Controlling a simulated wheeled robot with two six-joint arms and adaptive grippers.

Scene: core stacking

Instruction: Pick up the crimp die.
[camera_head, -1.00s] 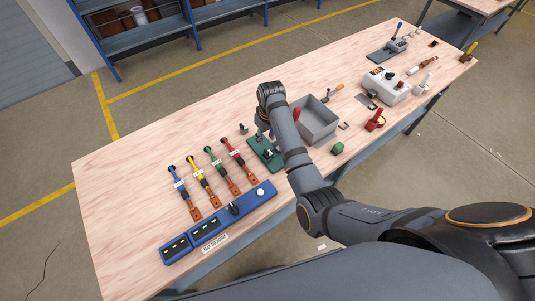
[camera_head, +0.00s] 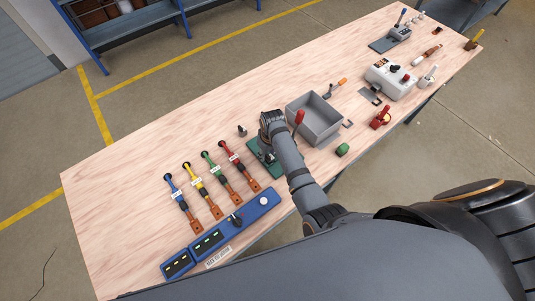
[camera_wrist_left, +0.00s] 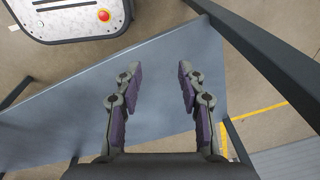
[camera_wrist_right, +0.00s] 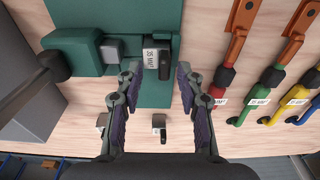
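A small dark die with a white "35 mm²" label (camera_wrist_right: 152,60) sits on the green base of the crimp press (camera_wrist_right: 92,90), by a grey block. My right gripper (camera_wrist_right: 157,68) is open, with the labelled die between or just beyond its fingertips; I see no contact. Another small die-like piece (camera_wrist_right: 159,124) lies on the bare table, and a grey one (camera_wrist_right: 102,121) lies beside it. In the head view my right wrist hides much of the green press (camera_head: 255,158). My left gripper (camera_wrist_left: 183,68) is open and empty, away from the worktop.
Blue, yellow, green and red cable tools (camera_head: 232,152) lie left of the press, above a blue rack (camera_head: 222,232). A grey bin (camera_head: 315,118) and a red-handled lever (camera_head: 299,117) stand right of it.

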